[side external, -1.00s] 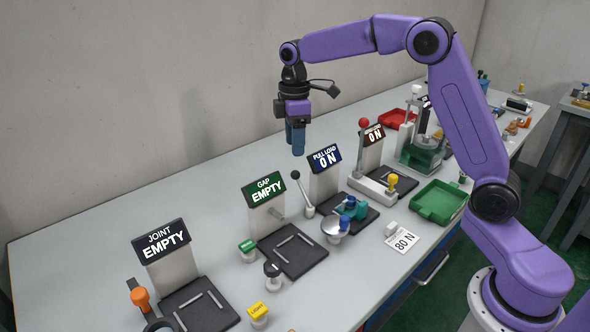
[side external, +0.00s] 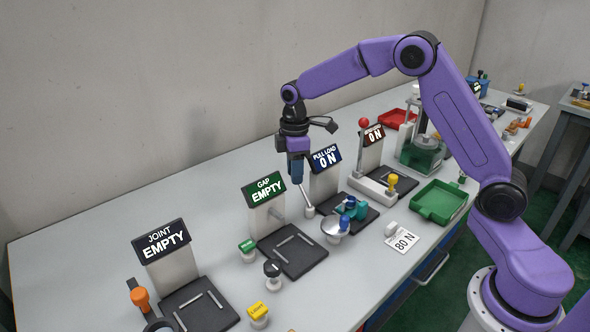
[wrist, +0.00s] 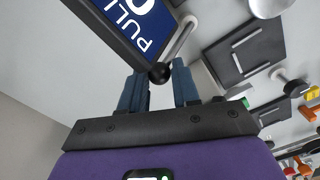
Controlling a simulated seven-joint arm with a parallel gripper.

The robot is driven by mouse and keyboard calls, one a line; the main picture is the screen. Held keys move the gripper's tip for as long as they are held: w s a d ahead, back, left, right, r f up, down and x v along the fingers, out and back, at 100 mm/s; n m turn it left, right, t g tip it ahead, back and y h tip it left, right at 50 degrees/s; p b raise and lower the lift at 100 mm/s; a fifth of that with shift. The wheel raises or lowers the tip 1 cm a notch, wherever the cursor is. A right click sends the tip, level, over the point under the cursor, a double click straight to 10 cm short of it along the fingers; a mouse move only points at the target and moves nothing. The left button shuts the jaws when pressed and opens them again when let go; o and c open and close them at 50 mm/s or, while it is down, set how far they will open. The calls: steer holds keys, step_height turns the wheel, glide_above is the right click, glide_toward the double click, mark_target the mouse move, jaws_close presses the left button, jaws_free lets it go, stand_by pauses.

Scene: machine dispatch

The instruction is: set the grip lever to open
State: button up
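The grip lever (side external: 305,198) is a thin metal rod on a small round base beside the PULL LOAD stand. It leans up and to the left in the side view. Its black knob (wrist: 160,73) shows in the wrist view, between the blue fingertips. My gripper (side external: 297,182) points down at the top of the lever and hides the knob in the side view. In the wrist view the gripper (wrist: 159,82) is open, with a finger on each side of the knob. I cannot tell whether either finger touches it.
The PULL LOAD sign (side external: 325,158) reads 0 N, close to my gripper's right. The GAP sign (side external: 264,188) reads EMPTY, to the left. A silver dome (side external: 336,227) and teal clamp (side external: 352,208) stand in front. The table's back left is clear.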

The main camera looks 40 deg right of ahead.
jaws_close()
